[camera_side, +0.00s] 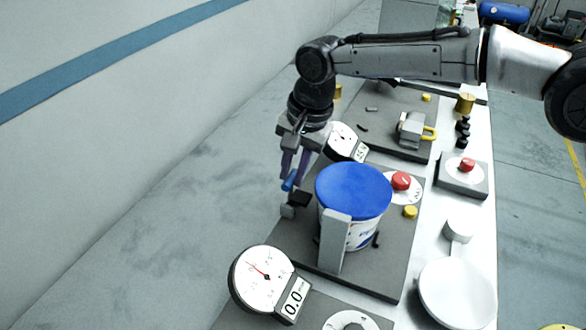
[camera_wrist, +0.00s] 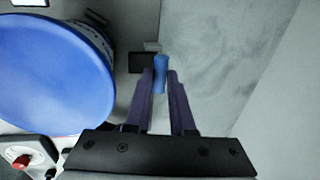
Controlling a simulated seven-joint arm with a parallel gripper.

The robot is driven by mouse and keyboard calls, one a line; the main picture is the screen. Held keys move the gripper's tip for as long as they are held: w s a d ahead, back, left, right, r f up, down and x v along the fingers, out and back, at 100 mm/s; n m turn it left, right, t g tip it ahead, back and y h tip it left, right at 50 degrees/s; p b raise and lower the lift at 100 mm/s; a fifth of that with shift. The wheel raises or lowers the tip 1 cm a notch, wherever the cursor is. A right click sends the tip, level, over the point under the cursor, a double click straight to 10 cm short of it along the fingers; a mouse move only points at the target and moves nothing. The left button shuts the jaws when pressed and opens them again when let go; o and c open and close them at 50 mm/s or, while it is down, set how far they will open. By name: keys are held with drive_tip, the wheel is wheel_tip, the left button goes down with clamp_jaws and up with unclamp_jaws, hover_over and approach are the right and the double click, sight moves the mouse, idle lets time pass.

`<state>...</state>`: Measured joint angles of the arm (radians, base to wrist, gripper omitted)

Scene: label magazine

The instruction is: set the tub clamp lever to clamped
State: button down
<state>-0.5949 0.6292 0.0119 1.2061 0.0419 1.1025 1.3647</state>
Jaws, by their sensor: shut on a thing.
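A white tub with a blue lid (camera_side: 353,190) stands upright on a dark grey base plate (camera_side: 375,284); the lid fills the left of the wrist view (camera_wrist: 50,75). A light grey upright post (camera_side: 334,242) stands against its near side. At the tub's left is the clamp lever with a blue handle (camera_side: 289,184), which also shows in the wrist view (camera_wrist: 160,76). My gripper (camera_side: 292,174) points down and is shut on the blue handle, one finger on each side of it. A dark block (camera_side: 300,199) sits between handle and tub. I cannot tell the lever's setting.
A round gauge (camera_side: 264,275) with a digital readout stands in front, another gauge (camera_side: 343,141) behind the tub. A red knob (camera_side: 401,181) is right of the tub. A white pan (camera_side: 456,292) lies front right. Open floor is to the left.

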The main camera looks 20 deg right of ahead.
idle(0.3)
drive_tip(key=shift+s+d, duration=0.4)
drive_tip(key=c, duration=0.8)
unclamp_jaws()
drive_tip(key=shift+o, duration=0.2)
wheel_tip(320, 180, up, 13)
drive_tip(key=s+d, duration=0.1)
drive_tip(key=d, duration=0.1)
drive_tip(key=shift+s+r, duration=0.2)
drive_tip(key=shift+s, duration=0.2)
